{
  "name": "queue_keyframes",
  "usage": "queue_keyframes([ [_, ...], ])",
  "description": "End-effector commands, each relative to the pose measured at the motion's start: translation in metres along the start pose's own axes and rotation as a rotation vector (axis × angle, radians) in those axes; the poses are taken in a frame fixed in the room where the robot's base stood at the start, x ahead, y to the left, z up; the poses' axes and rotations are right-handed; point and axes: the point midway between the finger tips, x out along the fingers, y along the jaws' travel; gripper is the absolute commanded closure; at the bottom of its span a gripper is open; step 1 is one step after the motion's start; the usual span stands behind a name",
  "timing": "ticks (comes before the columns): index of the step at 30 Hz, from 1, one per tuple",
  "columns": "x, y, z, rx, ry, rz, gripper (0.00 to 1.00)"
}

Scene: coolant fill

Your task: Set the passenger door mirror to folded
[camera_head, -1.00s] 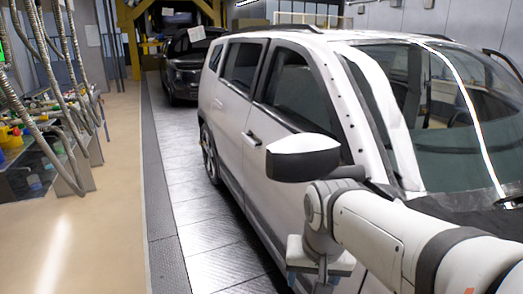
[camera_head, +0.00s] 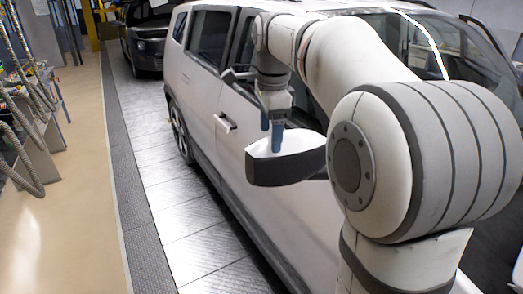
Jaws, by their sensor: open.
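The passenger door mirror (camera_head: 287,165) has a white cap and a dark lower housing. It sticks out from the side of the white car (camera_head: 225,85), near the front end of the front door. My gripper (camera_head: 272,130) points down at the mirror's top, with its blue-grey fingertips at the white cap in the picture. The jaws are open, and the fingers overlap in this view. I cannot tell whether a fingertip touches the cap. My arm hides part of the windscreen and the front door window.
A dark car (camera_head: 147,40) stands behind the white one. A metal-plate floor strip (camera_head: 165,200) runs along the car's side and is clear. Hoses and a cluttered workbench (camera_head: 40,120) stand at the left.

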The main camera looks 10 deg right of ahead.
Motion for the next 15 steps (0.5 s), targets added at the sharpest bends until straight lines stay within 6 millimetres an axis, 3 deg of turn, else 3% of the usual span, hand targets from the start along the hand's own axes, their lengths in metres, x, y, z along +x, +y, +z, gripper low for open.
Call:
queue_keyframes([
  [15, 0.070, 0.000, 0.006, -0.015, -0.001, 0.002, 0.26],
])
